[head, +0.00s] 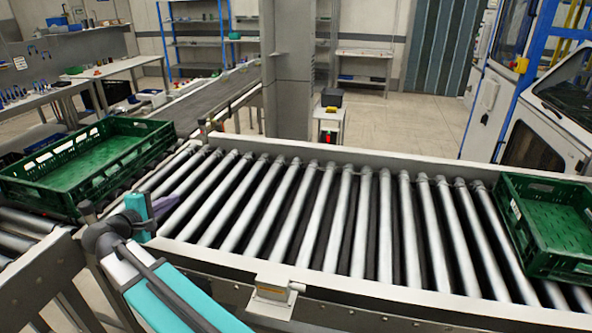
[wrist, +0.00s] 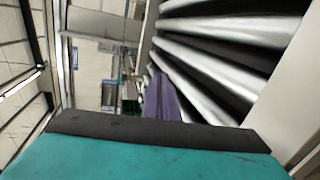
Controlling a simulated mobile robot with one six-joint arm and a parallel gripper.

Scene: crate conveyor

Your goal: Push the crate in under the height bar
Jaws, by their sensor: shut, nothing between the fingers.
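A large green crate (head: 85,160) sits on the rollers at the left in the head view, upright and seemingly empty. A second green crate (head: 550,225) sits at the right end of the conveyor, partly cut off by the picture edge. My gripper (head: 172,202), with purple fingers, is above the near left part of the rollers, right of the left crate and apart from it. It is shut and empty. The fingers also show in the wrist view (wrist: 163,100), pointing along the rollers. I cannot make out a height bar in either view.
The roller conveyor (head: 335,215) is bare between the two crates, with pale side rails. A grey column (head: 288,70) stands behind it. A dark belt (head: 215,95) runs off at the back left. A metal bracket (head: 275,295) sits on the near rail.

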